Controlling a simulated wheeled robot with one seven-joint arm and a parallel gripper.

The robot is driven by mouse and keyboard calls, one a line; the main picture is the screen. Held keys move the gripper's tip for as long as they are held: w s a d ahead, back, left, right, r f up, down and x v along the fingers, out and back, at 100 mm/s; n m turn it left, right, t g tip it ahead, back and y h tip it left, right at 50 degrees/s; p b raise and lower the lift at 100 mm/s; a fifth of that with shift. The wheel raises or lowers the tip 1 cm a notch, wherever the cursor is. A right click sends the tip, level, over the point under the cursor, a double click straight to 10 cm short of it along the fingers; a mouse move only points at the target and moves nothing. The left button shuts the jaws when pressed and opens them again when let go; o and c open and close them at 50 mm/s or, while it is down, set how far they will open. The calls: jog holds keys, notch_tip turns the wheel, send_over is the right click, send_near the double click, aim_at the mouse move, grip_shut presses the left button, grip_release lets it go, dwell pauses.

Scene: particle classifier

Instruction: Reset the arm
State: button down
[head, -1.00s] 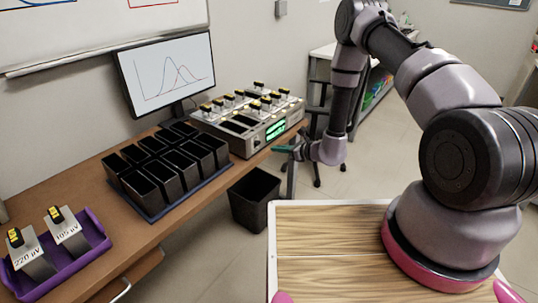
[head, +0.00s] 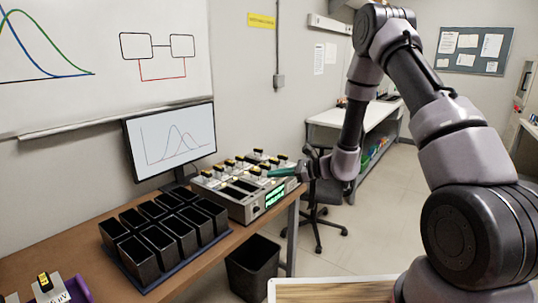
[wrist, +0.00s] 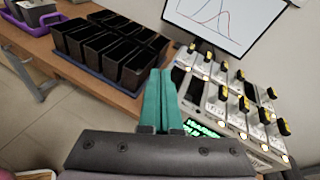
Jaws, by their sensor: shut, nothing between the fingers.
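My gripper (head: 283,173) has teal fingers. In the head view it is at the front right of the particle classifier, pointing left over or beside its edge. In the wrist view the two teal fingers (wrist: 159,98) lie side by side, shut, with nothing between them. The particle classifier (head: 262,198) is a grey box on the desk with a lit green display and several yellow-and-black handled pieces on top. It also shows in the wrist view (wrist: 232,118). My arm is bent, reaching from the right side down to the gripper.
A rack of several black bins (head: 163,238) stands on the wooden desk (head: 55,262) left of the classifier. A monitor (head: 172,141) stands behind. A purple tray (wrist: 28,27) is at the far left. A black waste bin (head: 252,266) and office chair (head: 322,200) stand on the floor.

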jog(key=s+d+r+n+g+h, duration=0.2)
jog(key=s+r+n, duration=0.35)
jog(key=r, duration=0.45)
jog(key=s+d+r+n+g+h, duration=0.1)
jog(key=s+d+r+n+g, duration=0.2)
jog(key=s+r, duration=0.55)
jog(key=s+d+r+n+t+h, duration=0.3)
jog(key=s+d+r+h, duration=0.1)
jog(key=s+d+r, duration=0.2)
jog(key=s+d+r+n+t+h, duration=0.3)
jog(key=s+d+r, duration=0.4)
jog(key=d, duration=0.4)
jog(key=shift+s+t+h, duration=0.4)
jog(key=shift+t+h, duration=0.3)
jog(key=shift+h, duration=0.3)
jog(key=shift+n, duration=0.25)
